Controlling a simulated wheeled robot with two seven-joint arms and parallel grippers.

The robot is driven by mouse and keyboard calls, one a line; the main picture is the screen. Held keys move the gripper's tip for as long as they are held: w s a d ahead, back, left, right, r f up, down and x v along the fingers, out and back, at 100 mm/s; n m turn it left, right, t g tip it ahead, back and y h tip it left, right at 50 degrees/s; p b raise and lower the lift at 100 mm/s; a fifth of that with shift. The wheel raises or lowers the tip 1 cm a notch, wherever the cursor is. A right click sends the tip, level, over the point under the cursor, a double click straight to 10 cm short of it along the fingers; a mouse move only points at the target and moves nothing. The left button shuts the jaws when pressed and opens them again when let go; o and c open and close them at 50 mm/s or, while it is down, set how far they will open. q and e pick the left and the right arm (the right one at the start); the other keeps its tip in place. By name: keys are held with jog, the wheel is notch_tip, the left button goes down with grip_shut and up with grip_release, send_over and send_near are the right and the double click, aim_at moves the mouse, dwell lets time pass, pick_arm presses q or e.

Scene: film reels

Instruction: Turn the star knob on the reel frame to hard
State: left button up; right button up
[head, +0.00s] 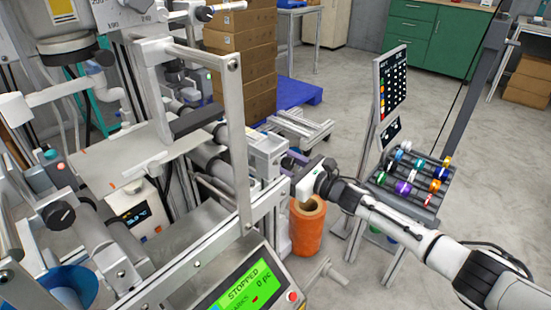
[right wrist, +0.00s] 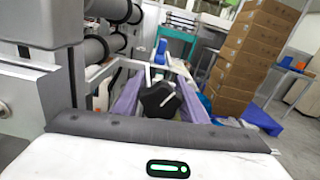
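The black star knob (right wrist: 158,98) shows in the right wrist view, straight ahead between the two purple fingers of my right gripper (right wrist: 161,104). In the head view my right gripper (head: 290,162) reaches in from the right to the grey reel frame (head: 268,148), and the knob is not clearly visible there. Any hard or soft marking is not readable. My left gripper is not in view.
Metal machine frames and rollers (right wrist: 95,50) stand close at the left of my right gripper. An orange roll (head: 307,228) stands below my right wrist. A green screen (head: 245,290) reads STOPPED. A rack of coloured reels (head: 410,180) and stacked cartons (head: 240,60) stand farther off.

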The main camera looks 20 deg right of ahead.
aim_at(290, 166)
jog(key=c, duration=0.6)
jog(key=shift+m+b, duration=0.3)
jog(key=shift+m, duration=1.2)
jog(key=o, duration=1.1)
jog(key=v, duration=1)
jog(key=shift+s+d+p, duration=0.1)
jog(key=shift+s+p, duration=0.15)
jog(key=shift+p, duration=0.15)
